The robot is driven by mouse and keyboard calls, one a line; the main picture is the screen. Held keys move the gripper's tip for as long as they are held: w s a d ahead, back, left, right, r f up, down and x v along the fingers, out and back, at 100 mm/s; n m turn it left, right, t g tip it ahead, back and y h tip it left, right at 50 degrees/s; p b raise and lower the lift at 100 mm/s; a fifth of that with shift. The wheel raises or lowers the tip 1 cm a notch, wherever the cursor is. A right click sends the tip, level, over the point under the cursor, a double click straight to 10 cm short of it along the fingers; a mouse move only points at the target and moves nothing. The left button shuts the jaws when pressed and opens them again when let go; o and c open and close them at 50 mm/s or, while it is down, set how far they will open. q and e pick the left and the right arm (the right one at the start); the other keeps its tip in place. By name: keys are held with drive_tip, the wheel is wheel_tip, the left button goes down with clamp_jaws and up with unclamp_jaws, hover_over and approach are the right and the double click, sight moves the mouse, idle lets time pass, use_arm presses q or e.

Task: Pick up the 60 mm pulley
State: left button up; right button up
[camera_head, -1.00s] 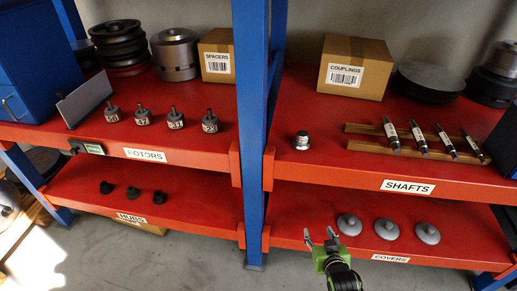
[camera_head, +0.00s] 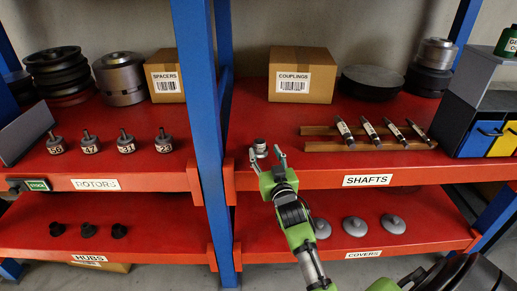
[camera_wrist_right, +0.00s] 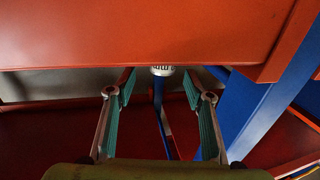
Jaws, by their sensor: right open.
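A small silver ribbed part (camera_head: 260,147), which I take to be the 60 mm pulley, stands on the upper red shelf (camera_head: 248,176) at the left end of the right bay. No size mark on it can be read. My right gripper (camera_head: 268,161) is open and empty in front of that shelf's edge, its fingertips overlapping the part's lower side in the head view. In the right wrist view the part (camera_wrist_right: 162,71) shows partly, centred beyond the open right gripper (camera_wrist_right: 160,95), apart from both fingers. My left gripper is not in view.
A blue post (camera_head: 203,130) stands just left of the part. A couplings box (camera_head: 302,75) is behind it, and a wooden rack (camera_head: 330,131) with several shafts is to its right. Larger pulleys (camera_head: 58,75) are stacked at the back left. Grey covers (camera_head: 355,226) lie below.

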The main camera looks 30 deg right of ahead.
sight(261, 146)
drive_tip(key=shift+x, duration=0.9)
drive_tip(key=shift+p+x, duration=0.3)
drive_tip(key=shift+x, duration=1.85)
drive_tip(key=shift+a+r, duration=0.2)
clamp_jaws()
